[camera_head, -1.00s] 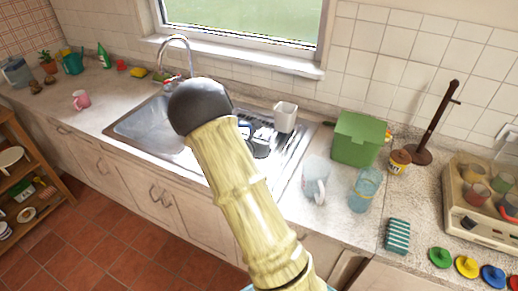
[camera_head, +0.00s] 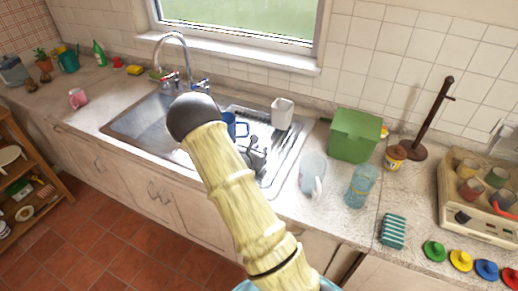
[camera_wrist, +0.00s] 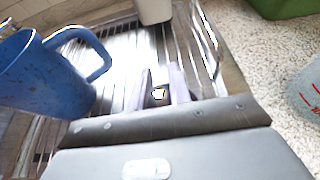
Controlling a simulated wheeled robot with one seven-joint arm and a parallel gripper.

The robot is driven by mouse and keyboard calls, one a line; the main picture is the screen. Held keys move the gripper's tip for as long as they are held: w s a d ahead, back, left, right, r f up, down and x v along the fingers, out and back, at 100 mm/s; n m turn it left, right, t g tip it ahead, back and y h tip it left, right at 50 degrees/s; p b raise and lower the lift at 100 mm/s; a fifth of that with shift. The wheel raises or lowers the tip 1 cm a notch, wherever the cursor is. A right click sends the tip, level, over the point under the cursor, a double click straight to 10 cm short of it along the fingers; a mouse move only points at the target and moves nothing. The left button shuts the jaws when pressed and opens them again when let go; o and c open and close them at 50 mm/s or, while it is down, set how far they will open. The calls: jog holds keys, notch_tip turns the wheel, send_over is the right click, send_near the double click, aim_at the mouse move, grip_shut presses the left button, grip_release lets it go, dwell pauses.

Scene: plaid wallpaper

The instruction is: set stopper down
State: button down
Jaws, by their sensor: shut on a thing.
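My gripper (camera_wrist: 161,88) is shut on a small pale thing (camera_wrist: 158,94), probably the stopper, which shows only as a speck between the fingers. In the wrist view the fingers point at the ridged metal drainboard (camera_wrist: 118,62); I cannot tell whether the stopper touches it. In the head view my gripper (camera_head: 257,160) is a dark shape over the drainboard beside the sink basin, and the stopper cannot be made out there.
A blue mug (camera_wrist: 45,75) is close on the left, also in the head view (camera_head: 241,129). A white cup (camera_head: 282,114) stands behind. A clear jug (camera_head: 312,172), a blue glass (camera_head: 360,187) and a green box (camera_head: 353,135) stand to the right.

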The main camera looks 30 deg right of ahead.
jog(key=shift+f, duration=0.2)
jog(key=c, duration=1.3)
grip_release()
jog(key=shift+r, duration=0.15)
jog(key=shift+a+r, duration=0.1)
jog(key=b+v, duration=0.2)
jog(key=v, duration=1)
